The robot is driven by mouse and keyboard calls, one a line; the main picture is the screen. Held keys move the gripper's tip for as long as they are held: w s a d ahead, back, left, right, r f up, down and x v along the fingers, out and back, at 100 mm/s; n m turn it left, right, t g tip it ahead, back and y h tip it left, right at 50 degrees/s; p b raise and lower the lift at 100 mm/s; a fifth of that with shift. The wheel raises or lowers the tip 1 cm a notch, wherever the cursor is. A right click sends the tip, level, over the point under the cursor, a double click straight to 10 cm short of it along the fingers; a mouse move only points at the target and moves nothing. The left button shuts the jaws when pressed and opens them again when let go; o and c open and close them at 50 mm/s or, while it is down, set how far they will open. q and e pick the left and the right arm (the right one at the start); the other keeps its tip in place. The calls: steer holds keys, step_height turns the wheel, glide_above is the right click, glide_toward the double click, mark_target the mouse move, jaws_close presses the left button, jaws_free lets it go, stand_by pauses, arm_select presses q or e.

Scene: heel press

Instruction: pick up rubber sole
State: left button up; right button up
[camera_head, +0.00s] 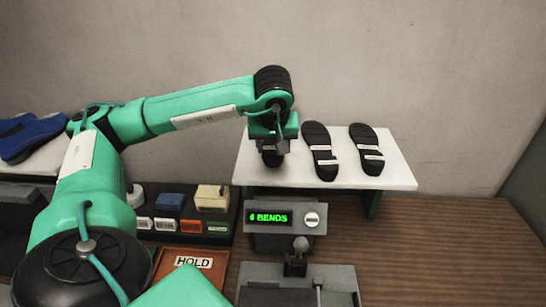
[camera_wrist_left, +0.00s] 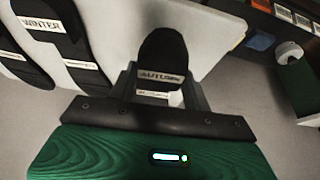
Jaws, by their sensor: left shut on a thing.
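Black rubber soles with white label bands are at the white shelf (camera_head: 345,178). One sole stands in the middle (camera_head: 321,140) and one at the right (camera_head: 366,140) in the head view. My left gripper (camera_head: 271,156) is at the shelf's left part, shut on a third sole, mostly hidden behind it. In the left wrist view this sole (camera_wrist_left: 163,50) reads "AUTUMN" and sits between the fingers (camera_wrist_left: 160,94). A neighbouring sole (camera_wrist_left: 75,40) reads "WINTER". I cannot tell whether the held sole is clear of the shelf. My right gripper is not in view.
A grey press with a green "6 BENDS" display (camera_head: 269,218) stands before the shelf. A brown "HOLD" tray (camera_head: 168,262) and a dark rack with coloured blocks (camera_head: 190,226) are left of it. A blue shoe (camera_head: 30,136) lies far left. The wooden table (camera_head: 450,245) is bare at right.

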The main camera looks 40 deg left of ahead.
arm_select(q)
step_height(320, 180, up, 7)
steer(key=shift+d+b, duration=0.1)
steer(key=shift+b, duration=0.9)
step_height(320, 180, up, 9)
steer(key=p, duration=0.3)
